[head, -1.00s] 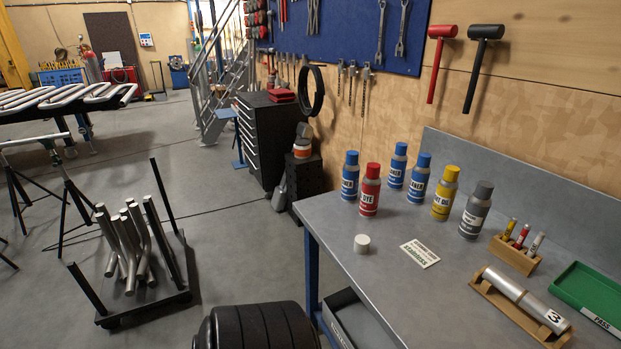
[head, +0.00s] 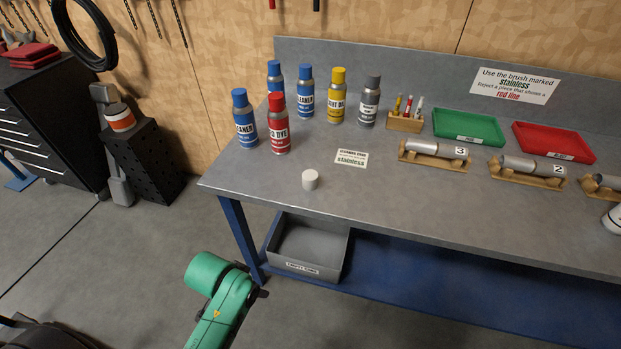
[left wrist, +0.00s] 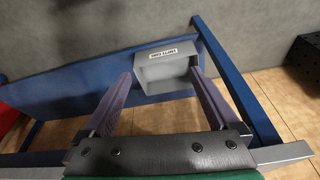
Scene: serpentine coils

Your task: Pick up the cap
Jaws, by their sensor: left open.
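The white cap (head: 310,180) is a short round cylinder lying on the grey workbench (head: 400,205), near its front left edge in the head view. A green arm link (head: 222,300) of mine shows low in front of the bench, left of and below the cap. In the left wrist view my left gripper (left wrist: 162,78) is open, its two purple-grey fingers apart with nothing between them. Behind the fingers is the grey bin under the bench. The cap is not seen in the left wrist view. My right gripper is not in view.
Blue, red, yellow and grey bottles (head: 279,130) stand behind the cap. A small card (head: 351,158) lies right of it. Metal tubes on wooden stands (head: 435,153) and green (head: 468,126) and red trays are farther right. A grey bin (head: 310,247) sits below.

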